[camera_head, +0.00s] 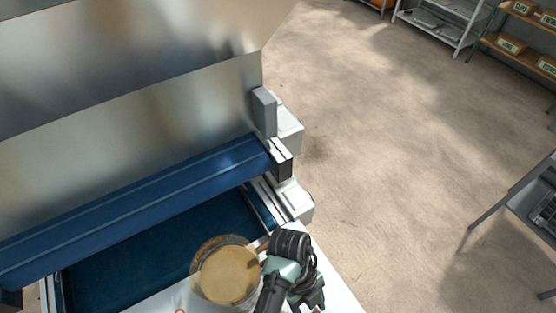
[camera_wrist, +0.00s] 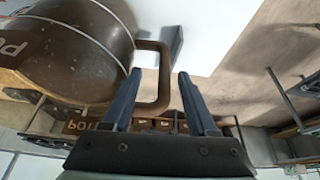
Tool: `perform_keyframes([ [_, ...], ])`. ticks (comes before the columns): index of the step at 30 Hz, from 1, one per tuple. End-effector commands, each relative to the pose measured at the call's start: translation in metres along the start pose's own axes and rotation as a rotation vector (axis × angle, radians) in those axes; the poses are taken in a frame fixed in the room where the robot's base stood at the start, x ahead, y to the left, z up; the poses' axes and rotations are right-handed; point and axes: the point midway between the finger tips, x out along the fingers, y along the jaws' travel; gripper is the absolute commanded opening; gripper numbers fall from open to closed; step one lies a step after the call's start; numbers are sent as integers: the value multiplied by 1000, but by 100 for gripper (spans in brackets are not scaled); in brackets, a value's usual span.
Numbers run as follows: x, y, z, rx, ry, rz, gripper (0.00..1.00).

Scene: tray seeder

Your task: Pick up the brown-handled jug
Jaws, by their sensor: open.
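The brown-handled jug (camera_head: 212,244) stands on a white surface at the front of the blue machine, with tan contents visible through its open top. In the wrist view the jug body (camera_wrist: 75,45) is brown and rounded, at the upper left with part of a label. Its square brown handle (camera_wrist: 165,75) sticks out to the right. My gripper (camera_wrist: 160,72) is open, and the handle shows between its two fingers. I cannot tell whether either finger touches it. In the head view my wrist is beside the jug's right side and hides most of the handle and the fingers.
The seeder's blue beam (camera_head: 140,205) and a large metal panel (camera_head: 130,100) stand behind and left of the jug. The white surface (camera_head: 335,285) continues to the right. Open floor (camera_head: 390,150) lies beyond, with shelves at the top right and a grey table (camera_head: 525,200) at right.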

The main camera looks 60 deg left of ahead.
Motion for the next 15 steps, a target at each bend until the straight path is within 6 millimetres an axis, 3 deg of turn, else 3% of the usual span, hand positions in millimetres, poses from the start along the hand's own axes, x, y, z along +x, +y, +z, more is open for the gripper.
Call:
perform_keyframes([
  [15, 50, -4, 4, -1, -1, -1, 58],
])
